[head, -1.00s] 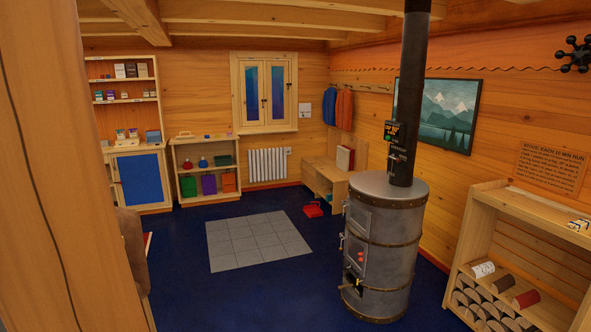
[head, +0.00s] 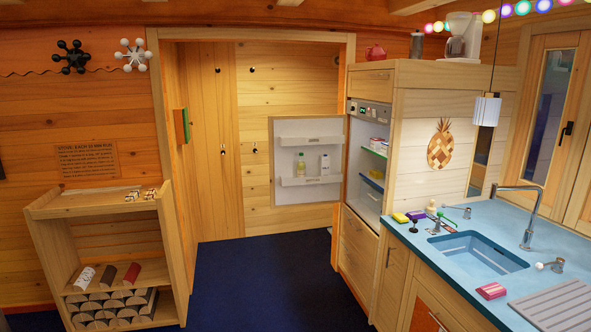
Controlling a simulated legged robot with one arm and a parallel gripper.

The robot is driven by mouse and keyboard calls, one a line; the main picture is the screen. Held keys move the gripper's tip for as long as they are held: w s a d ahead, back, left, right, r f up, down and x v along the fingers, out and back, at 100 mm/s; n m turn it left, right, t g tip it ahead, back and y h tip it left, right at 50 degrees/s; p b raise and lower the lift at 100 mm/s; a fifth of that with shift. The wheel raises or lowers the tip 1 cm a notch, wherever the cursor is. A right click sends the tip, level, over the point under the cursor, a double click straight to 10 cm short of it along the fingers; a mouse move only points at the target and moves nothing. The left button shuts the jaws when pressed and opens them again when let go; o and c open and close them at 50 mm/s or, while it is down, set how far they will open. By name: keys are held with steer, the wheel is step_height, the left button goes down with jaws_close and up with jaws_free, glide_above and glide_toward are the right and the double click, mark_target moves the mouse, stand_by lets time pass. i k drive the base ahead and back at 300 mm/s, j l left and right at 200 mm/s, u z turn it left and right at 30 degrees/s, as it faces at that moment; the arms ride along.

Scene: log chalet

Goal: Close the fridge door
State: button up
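The fridge (head: 369,157) is built into a wooden cabinet right of centre, beside the blue counter. Its door (head: 308,160) stands wide open, swung out to the left across the alcove, with its inner side facing me. Inside the fridge are shelves with a green item and a blue item. The door's outer side and handle are hidden. My gripper is not in view.
A low wooden shelf (head: 100,203) with logs stands at the left. The blue counter (head: 480,227) with sink (head: 478,253) fills the right. Dark blue floor (head: 265,282) is free between them, up to the alcove's wooden back wall (head: 255,90).

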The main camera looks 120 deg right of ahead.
mark_target(314, 135)
steer(key=l+z, duration=0.35)
steer(key=z, duration=0.15)
steer(key=l+z, duration=0.75)
steer(key=z, duration=0.2)
steer(key=i+l+z, duration=0.15)
steer(key=l+z, duration=0.15)
steer(key=z, duration=0.2)
steer(key=i+l+z, duration=0.95)
steer(key=i+z, duration=0.2)
steer(key=i+l+z, duration=0.1)
steer(key=i+z, duration=0.5)
steer(key=i, duration=0.25)
steer(key=i+j+z, duration=0.25)
steer(key=i, duration=0.15)
steer(key=i+j+z, duration=0.2)
steer(key=i, duration=0.25)
steer(key=i+j+z, duration=0.2)
steer(key=i, duration=0.2)
steer(key=i+j+z, duration=0.25)
steer(key=z, duration=0.15)
steer(key=i+j+z, duration=0.5)
steer(key=j+z, duration=0.25)
steer(key=i+j+z, duration=0.15)
steer(key=j+z, duration=0.2)
steer(key=i+j+z, duration=0.1)
steer(key=j+z, duration=0.3)
steer(key=j, duration=0.15)
steer(key=j+z, duration=0.2)
steer(key=j, duration=1.1)
steer(key=l, duration=0.8)
